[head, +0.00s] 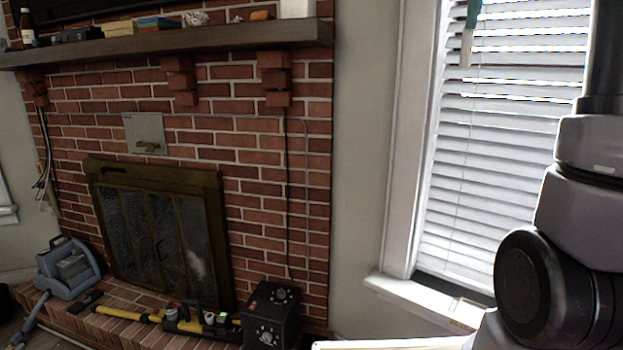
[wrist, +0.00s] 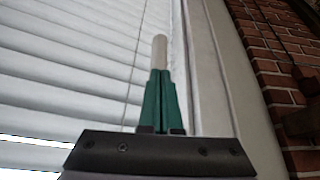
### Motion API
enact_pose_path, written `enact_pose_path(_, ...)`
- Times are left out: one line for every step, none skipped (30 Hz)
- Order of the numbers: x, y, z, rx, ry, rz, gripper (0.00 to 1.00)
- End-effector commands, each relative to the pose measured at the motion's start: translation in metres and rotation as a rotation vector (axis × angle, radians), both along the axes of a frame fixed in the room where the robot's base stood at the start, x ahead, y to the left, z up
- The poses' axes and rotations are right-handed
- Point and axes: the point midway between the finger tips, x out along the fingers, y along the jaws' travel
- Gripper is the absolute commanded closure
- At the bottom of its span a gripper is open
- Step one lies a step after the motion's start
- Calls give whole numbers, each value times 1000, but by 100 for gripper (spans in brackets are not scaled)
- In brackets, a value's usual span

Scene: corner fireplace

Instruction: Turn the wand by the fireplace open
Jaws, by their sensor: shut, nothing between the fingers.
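The wand (head: 466,48) is a short pale rod in front of the window blinds, near the left window frame and the top of the head view. In the wrist view the wand (wrist: 160,52) is a rounded pale rod just beyond my fingertips. My gripper (wrist: 161,78) has green fingers pressed together, with nothing held between them. In the head view my gripper (head: 472,22) shows only as green fingers at the top edge, right by the wand. I cannot tell whether they touch it. The rest of the wand is hidden.
The white slatted blinds (head: 500,170) lie close behind my gripper, with a thin cord (wrist: 135,60) hanging in front. The window frame (head: 402,150) is beside it. A brick fireplace (head: 255,185) with a wooden mantel (head: 200,40) stands left; tools lie on its hearth.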

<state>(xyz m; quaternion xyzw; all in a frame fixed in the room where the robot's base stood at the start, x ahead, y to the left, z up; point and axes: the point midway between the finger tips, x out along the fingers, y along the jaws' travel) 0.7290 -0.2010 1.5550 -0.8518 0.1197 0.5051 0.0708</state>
Motion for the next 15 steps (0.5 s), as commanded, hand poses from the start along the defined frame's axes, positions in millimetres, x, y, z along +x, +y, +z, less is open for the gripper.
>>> enact_pose_path(1, 2, 0, 0, 0, 1, 100)
enact_pose_path(1, 2, 0, 0, 0, 1, 100)
enact_pose_path(2, 3, 0, 0, 0, 1, 100)
enact_pose_path(2, 4, 0, 0, 0, 1, 100)
enact_pose_path(2, 5, 0, 0, 0, 0, 100)
enact_pose_path(3, 5, 0, 0, 0, 0, 100)
enact_pose_path(3, 6, 0, 0, 0, 0, 100)
enact_pose_path(4, 6, 0, 0, 0, 0, 100)
enact_pose_path(4, 7, 0, 0, 0, 0, 100)
enact_pose_path(4, 7, 0, 0, 0, 0, 100)
enact_pose_path(4, 7, 0, 0, 0, 0, 100)
enact_pose_path(4, 7, 0, 0, 0, 0, 100)
enact_pose_path(4, 7, 0, 0, 0, 0, 100)
enact_pose_path(5, 7, 0, 0, 0, -1, 100)
enact_pose_path(5, 7, 0, 0, 0, 0, 100)
